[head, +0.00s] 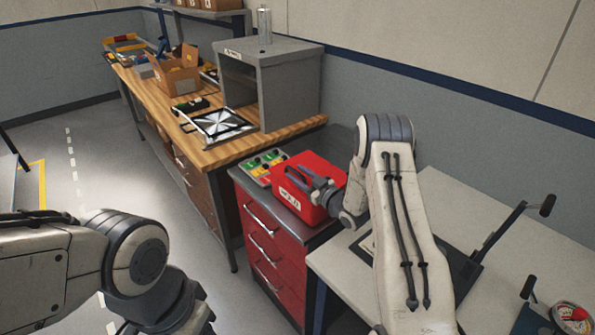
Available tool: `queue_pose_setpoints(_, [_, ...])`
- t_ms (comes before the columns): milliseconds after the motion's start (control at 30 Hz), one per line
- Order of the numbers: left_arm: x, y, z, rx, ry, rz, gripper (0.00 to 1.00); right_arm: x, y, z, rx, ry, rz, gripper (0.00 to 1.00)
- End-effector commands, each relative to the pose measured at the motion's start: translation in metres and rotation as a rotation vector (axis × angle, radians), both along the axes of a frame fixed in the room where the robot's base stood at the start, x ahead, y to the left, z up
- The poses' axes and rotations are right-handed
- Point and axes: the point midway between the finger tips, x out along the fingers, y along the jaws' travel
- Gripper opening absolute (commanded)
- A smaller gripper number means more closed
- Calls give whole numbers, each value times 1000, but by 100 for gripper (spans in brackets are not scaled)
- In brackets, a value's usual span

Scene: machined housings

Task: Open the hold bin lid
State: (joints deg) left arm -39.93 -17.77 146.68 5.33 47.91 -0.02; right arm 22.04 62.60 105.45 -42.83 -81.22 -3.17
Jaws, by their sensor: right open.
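The hold bin (319,167) is a red box with a white label on its front, standing on top of the red drawer cabinet. Its lid looks shut, though my right gripper hides part of it. My right gripper (291,182) is open at the front upper edge of the bin, over the lid side near the label. I cannot tell whether its fingers touch the bin. My left arm comes in at the lower left, and its gripper is not clearly visible.
A panel with coloured buttons (264,166) lies left of the bin. The red drawer cabinet (272,244) stands between a wooden workbench (222,154) with a grey cabinet (290,84) and a pale table (480,215) with a lever press.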

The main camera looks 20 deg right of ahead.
Motion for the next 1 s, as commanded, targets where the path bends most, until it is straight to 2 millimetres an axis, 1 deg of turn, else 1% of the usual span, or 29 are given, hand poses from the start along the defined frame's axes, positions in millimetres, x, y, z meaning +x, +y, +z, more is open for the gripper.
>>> queue_pose_setpoints(100, [0, 0, 2, 0, 0, 0, 50, 5, 2, 0, 0, 1, -1, 45])
queue_pose_setpoints(333, [0, 0, 1, 0, 0, 0, 50, 5, 2, -1, 0, 1, -1, 45])
queue_pose_setpoints(367, [0, 0, 1, 0, 0, 0, 50, 5, 2, -1, 0, 1, -1, 37])
queue_pose_setpoints(400, [0, 0, 1, 0, 0, 0, 50, 5, 2, -1, 0, 1, -1, 22])
queue_pose_setpoints(467, [0, 0, 1, 0, 0, 0, 50, 5, 2, -1, 0, 1, -1, 0])
queue_pose_setpoints(1000, [0, 0, 1, 0, 0, 0, 50, 5, 1, 0, -2, -1, -2, 0])
